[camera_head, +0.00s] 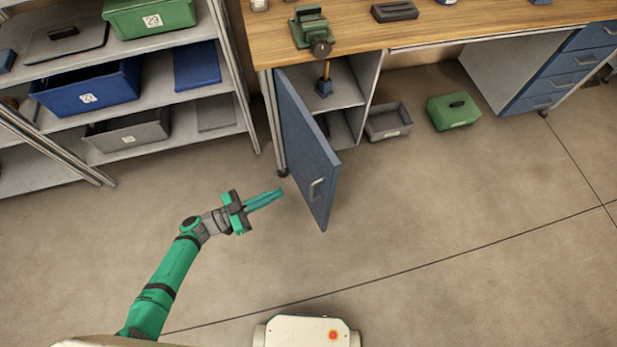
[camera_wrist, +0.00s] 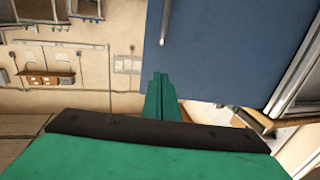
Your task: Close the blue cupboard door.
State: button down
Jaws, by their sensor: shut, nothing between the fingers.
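The blue cupboard door (camera_head: 305,150) stands wide open under the left end of the workbench, swung out toward me, with a metal handle (camera_head: 316,190) near its free edge. Shelves show in the open cupboard (camera_head: 345,82). My gripper (camera_head: 282,192) is shut and empty, just left of the door on its outer, handle side or close to it; I cannot tell if it touches. In the wrist view the blue door (camera_wrist: 235,50) fills the upper right, with its handle (camera_wrist: 166,22) above the green fingers (camera_wrist: 160,78).
A wooden-topped workbench (camera_head: 440,28) bears a green vise (camera_head: 311,28). A shelf rack with bins, including a blue bin (camera_head: 88,90), stands at left. A grey bin (camera_head: 388,122) and a green box (camera_head: 453,111) lie under the bench. The floor in front is clear.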

aim_at(323, 172)
jog(key=x, duration=1.4)
jog(key=shift+w, duration=0.15)
jog(key=shift+d, duration=0.1)
